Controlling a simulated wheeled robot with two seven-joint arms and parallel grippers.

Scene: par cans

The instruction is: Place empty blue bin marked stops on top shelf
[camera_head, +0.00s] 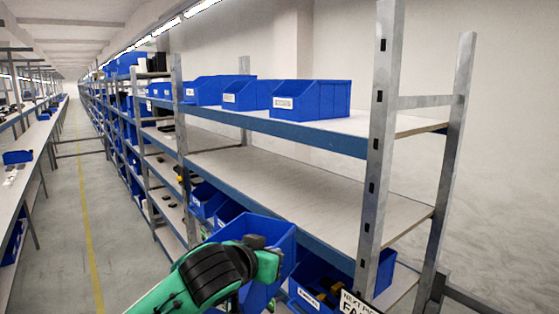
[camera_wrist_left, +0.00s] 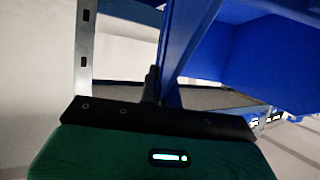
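A blue bin (camera_head: 278,236) is in front of the lower shelves in the head view, tilted, with its inside partly hidden. My left gripper (camera_head: 258,243) is at its near rim and appears shut on that wall. In the left wrist view the blue bin (camera_wrist_left: 225,45) fills the upper right, and a dark finger of my left gripper (camera_wrist_left: 152,85) lies against its wall. I cannot read a "stops" mark on the bin. The top shelf (camera_head: 345,127) is a pale board with a blue front beam. My right gripper is not in view.
Several labelled blue bins (camera_head: 312,99) stand on the top shelf, with bare board to their right up to the metal upright (camera_head: 380,130). The middle shelf (camera_head: 300,190) is mostly bare. Filled blue bins (camera_head: 315,285) sit below. The aisle (camera_head: 75,190) runs left.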

